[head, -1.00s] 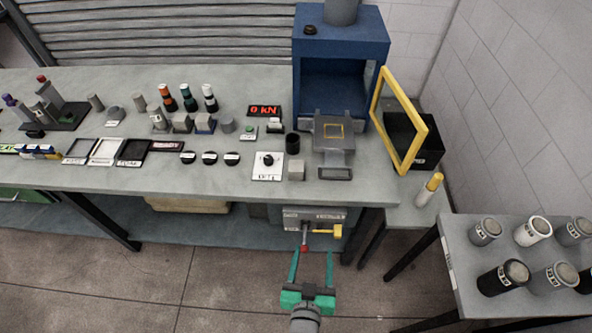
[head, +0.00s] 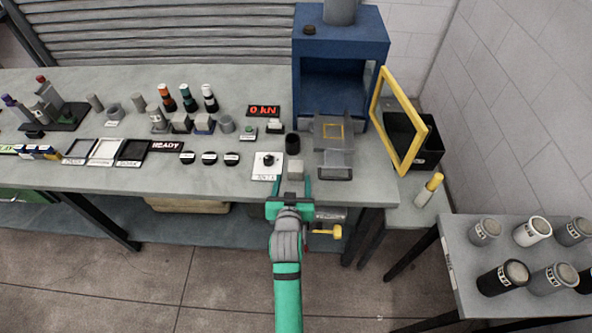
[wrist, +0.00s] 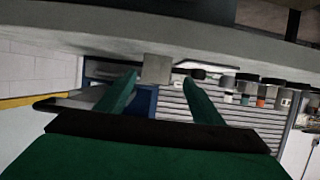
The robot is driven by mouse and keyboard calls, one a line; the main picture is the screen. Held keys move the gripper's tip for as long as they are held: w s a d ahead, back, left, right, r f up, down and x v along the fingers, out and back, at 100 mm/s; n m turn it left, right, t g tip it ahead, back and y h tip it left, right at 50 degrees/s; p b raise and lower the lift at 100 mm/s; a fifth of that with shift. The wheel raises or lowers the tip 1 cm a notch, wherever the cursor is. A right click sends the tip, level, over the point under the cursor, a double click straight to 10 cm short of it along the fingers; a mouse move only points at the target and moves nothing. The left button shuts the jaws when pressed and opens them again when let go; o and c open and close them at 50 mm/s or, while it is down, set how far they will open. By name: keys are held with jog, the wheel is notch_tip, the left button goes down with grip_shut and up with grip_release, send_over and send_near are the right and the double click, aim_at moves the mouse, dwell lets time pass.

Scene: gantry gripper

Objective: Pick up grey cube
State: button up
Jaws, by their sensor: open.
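The grey cube (head: 296,168) sits on the bench near its front edge, between the white-plated black knob and the grey plate of the press. My gripper (head: 293,181) is open and empty at the front edge of the bench, its two green fingers pointing at the cube. In the wrist view, the cube (wrist: 157,68) shows between and just beyond the fingertips (wrist: 158,80). I cannot tell whether either finger reaches past its front face.
A black cylinder (head: 292,144) stands just behind the cube. The white-plated knob (head: 267,166) is close on the left, and the press plate (head: 334,158) close on the right. A yellow-handled fixture (head: 327,232) hangs below the bench edge. The yellow frame (head: 425,133) stands further right.

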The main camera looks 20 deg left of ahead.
aim_at(295, 174)
jog(key=shift+d+r+x, duration=0.1)
jog(key=shift+d+x, duration=0.05)
jog(key=shift+x, duration=1.6)
jog(key=shift+d+r+x, duration=0.1)
jog(key=shift+d+x, duration=0.1)
jog(key=shift+x, duration=1.5)
jog(key=shift+w, duration=0.2)
jog(key=c, duration=1.4)
